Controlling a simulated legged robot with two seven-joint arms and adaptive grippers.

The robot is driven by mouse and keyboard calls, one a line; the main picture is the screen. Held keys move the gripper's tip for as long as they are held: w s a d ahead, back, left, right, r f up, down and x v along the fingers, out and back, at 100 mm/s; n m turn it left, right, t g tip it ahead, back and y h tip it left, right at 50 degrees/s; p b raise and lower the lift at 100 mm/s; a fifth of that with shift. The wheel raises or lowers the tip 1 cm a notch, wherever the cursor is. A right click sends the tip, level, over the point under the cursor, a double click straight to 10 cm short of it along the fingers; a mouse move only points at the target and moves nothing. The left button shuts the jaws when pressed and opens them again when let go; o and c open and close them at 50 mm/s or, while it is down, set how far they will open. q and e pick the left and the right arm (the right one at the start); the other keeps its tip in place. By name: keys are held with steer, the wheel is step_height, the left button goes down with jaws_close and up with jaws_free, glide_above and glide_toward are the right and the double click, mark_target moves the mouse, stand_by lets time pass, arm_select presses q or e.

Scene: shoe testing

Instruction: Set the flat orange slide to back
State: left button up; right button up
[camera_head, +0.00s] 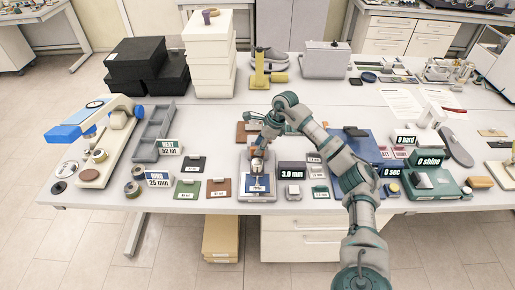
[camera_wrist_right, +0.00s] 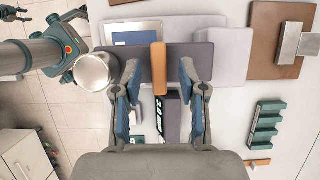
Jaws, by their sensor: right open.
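In the right wrist view, the flat orange slide (camera_wrist_right: 159,68) lies as a narrow bar across the dark grey body of a gauge (camera_wrist_right: 201,52). My right gripper (camera_wrist_right: 158,78) is open, with one blue fingertip on each side of the slide and visible gaps between. Contact is not seen. A round metal part (camera_wrist_right: 92,71) is at the front end of the gauge. In the head view, my right gripper (camera_head: 258,145) reaches down over the gauge (camera_head: 257,170) near the table's front middle. There the gripper largely hides the slide. My left gripper is not seen.
The white table (camera_head: 213,122) carries a dark 3.0 mm display (camera_head: 291,170) just right of the gauge and coloured sample plates on its left. A blue-and-white tester (camera_head: 85,125) stands at the far left. White boxes (camera_head: 210,75) and black boxes stand at the back left.

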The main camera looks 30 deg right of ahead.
steer(key=shift+x, duration=1.1)
jaws_close()
